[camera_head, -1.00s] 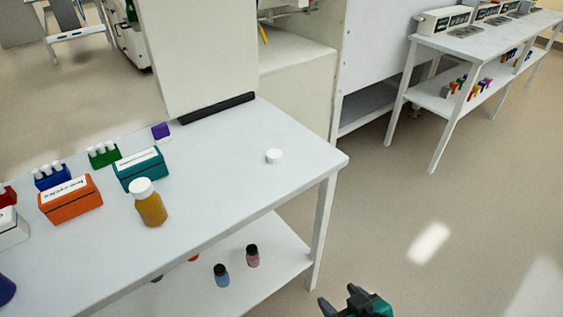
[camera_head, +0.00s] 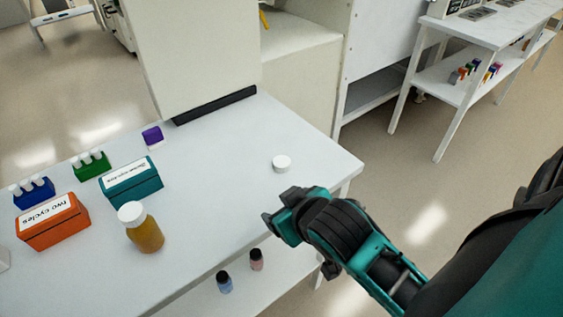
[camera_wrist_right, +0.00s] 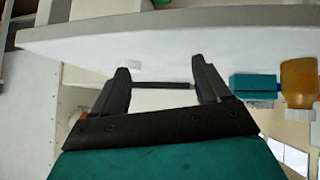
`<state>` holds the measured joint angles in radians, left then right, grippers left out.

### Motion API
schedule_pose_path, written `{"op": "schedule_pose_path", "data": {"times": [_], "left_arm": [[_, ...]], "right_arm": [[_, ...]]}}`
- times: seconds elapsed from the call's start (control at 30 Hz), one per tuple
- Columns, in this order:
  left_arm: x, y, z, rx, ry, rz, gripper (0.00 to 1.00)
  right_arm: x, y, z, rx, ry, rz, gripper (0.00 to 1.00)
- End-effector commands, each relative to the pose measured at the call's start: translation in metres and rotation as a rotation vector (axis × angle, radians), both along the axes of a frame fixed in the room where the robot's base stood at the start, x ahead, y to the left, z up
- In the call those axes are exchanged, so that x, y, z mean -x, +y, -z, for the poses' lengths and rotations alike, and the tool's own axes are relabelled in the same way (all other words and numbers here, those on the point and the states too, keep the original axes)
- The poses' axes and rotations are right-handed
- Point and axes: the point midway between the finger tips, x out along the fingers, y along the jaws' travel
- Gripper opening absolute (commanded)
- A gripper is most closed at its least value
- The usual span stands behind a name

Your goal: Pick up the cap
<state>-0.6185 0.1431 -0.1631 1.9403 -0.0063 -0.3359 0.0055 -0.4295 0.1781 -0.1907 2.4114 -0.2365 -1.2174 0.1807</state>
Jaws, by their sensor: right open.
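A small white cap (camera_head: 281,163) lies by itself on the white table (camera_head: 215,200) near its right end. A white cap (camera_head: 131,212) also sits on the amber bottle (camera_head: 146,238). My right gripper (camera_head: 277,208) is at the table's front right edge, just in front of the loose cap and apart from it. In the right wrist view its two fingers (camera_wrist_right: 160,70) are spread with nothing held between them. My left gripper is not in view.
A teal box (camera_head: 132,183), an orange box (camera_head: 54,222) and tube racks stand on the left of the table. A tall white cabinet (camera_head: 190,50) rises at the back. Small bottles (camera_head: 224,282) stand on the lower shelf. The tabletop around the loose cap is clear.

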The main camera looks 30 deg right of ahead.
Motion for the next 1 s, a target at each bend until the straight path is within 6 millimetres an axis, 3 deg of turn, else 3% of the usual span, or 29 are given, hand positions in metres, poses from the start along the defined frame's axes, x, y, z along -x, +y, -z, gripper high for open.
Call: {"op": "schedule_pose_path", "data": {"times": [0.23, 0.37, 0.5, 0.63, 0.73, 0.8, 0.9, 1.0], "left_arm": [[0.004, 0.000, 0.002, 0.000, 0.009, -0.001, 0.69], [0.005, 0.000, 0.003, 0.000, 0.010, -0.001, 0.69], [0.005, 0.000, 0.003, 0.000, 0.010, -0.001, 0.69], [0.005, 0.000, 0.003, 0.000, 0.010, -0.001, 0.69], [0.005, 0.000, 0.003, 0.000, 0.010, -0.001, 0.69], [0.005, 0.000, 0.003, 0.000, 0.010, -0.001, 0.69], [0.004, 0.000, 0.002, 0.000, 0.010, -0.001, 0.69], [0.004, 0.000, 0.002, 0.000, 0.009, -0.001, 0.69]], "right_arm": [[-0.065, 0.007, -0.066, 0.048, -0.389, -0.027, 0.76], [-0.098, 0.025, -0.122, 0.071, -0.674, -0.107, 0.76], [-0.116, 0.071, -0.197, 0.100, -1.042, -0.326, 0.76], [-0.106, 0.130, -0.242, 0.136, -1.301, -0.646, 0.76], [-0.089, 0.174, -0.250, 0.181, -1.405, -0.947, 0.76], [-0.076, 0.200, -0.242, 0.226, -1.417, -1.177, 0.76], [-0.064, 0.224, -0.211, 0.313, -1.335, -1.504, 0.76], [-0.061, 0.226, -0.168, 0.425, -1.134, -1.799, 0.76]]}}
